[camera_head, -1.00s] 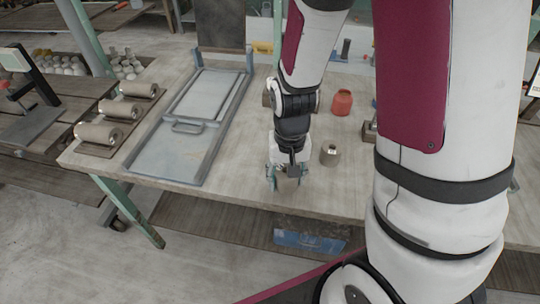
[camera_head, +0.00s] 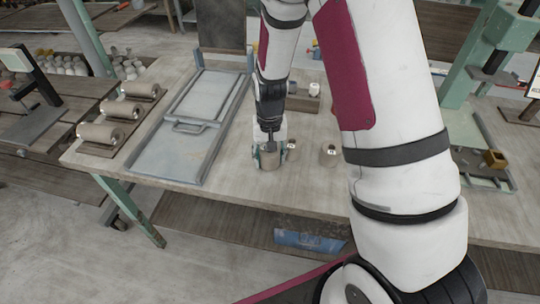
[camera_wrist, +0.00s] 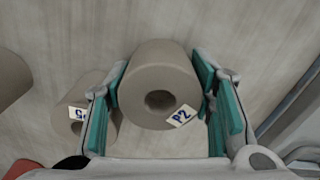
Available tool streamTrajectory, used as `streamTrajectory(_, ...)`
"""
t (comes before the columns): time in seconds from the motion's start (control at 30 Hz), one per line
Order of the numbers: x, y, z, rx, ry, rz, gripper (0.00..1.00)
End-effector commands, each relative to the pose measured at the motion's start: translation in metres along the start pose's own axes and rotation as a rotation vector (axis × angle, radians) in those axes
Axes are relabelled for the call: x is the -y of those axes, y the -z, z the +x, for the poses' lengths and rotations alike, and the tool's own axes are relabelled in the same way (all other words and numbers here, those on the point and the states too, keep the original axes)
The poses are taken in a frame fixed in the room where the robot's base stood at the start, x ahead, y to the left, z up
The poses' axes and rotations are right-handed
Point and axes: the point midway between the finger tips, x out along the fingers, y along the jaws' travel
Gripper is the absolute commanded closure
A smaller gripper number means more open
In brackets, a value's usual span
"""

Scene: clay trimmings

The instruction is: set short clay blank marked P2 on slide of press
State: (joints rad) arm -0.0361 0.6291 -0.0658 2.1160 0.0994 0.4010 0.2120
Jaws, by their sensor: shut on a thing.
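My gripper (camera_head: 267,152) is over the table, pointing down. In the wrist view its teal fingers (camera_wrist: 163,95) are shut on the sides of a short grey-brown clay blank (camera_wrist: 150,62) with a central hole and a P2 label. In the head view the held blank (camera_head: 269,161) shows between the fingers; I cannot tell whether it touches the table. A second labelled blank (camera_wrist: 104,132) stands close to its left in the wrist view, its label partly covered by a finger. A grey framed unit with a handled plate (camera_head: 184,140) lies left of my gripper. I cannot tell if this is the press slide.
Another blank (camera_head: 329,155) stands right of my gripper. Several rolls (camera_head: 98,131) lie on boards at the left. A green-framed machine (camera_head: 461,85) with a tray (camera_head: 483,181) and brass block (camera_head: 495,158) stands at the right. The front table strip is clear.

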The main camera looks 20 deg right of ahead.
Motion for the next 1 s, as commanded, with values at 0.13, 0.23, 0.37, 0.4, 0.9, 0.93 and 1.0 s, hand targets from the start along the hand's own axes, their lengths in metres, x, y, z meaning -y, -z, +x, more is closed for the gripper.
streamTrajectory(0.13, 0.0, 0.001, 0.001, -0.002, 0.001, 0.0, 0.87)
streamTrajectory(0.23, 0.0, 0.001, 0.001, -0.002, 0.001, 0.0, 0.87)
streamTrajectory(0.37, 0.0, 0.0, 0.004, -0.001, 0.0, 0.0, 0.87)
streamTrajectory(0.4, 0.0, 0.0, 0.004, -0.001, 0.0, 0.0, 0.42)
streamTrajectory(0.9, 0.001, 0.001, -0.012, -0.005, 0.001, 0.0, 0.42)
streamTrajectory(0.93, 0.001, 0.001, -0.017, -0.005, 0.001, 0.0, 0.42)
streamTrajectory(1.0, 0.001, 0.001, -0.03, -0.006, 0.002, 0.0, 0.42)
